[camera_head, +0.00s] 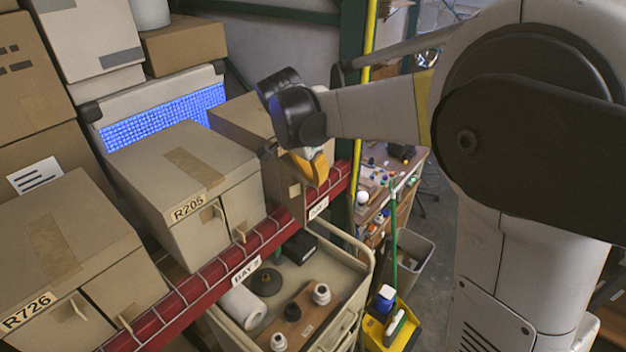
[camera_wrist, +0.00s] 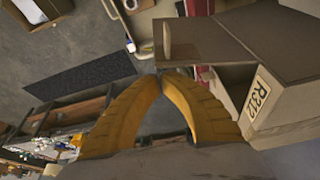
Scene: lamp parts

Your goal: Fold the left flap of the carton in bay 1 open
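The carton in bay 1 (camera_head: 238,120) is brown cardboard and stands at the far end of the red-edged shelf, partly hidden behind my gripper. In the wrist view the carton (camera_wrist: 290,60) carries the label R312 (camera_wrist: 258,97). A front flap (camera_wrist: 205,40) with a small upright tab (camera_wrist: 167,38) stands out from the carton, with a gap behind it. My gripper (camera_head: 322,180) is in front of the carton. In the wrist view its yellow fingers (camera_wrist: 161,74) meet at the tips, close to the flap's edge. I see nothing held; whether they touch the flap I cannot tell.
Cartons R205 (camera_head: 185,190) and R726 (camera_head: 65,260) stand to the left on the shelf, their front flaps closed. A cart (camera_head: 345,285) with lamp parts stands below the shelf edge. A green post (camera_head: 350,90) rises right of the bay.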

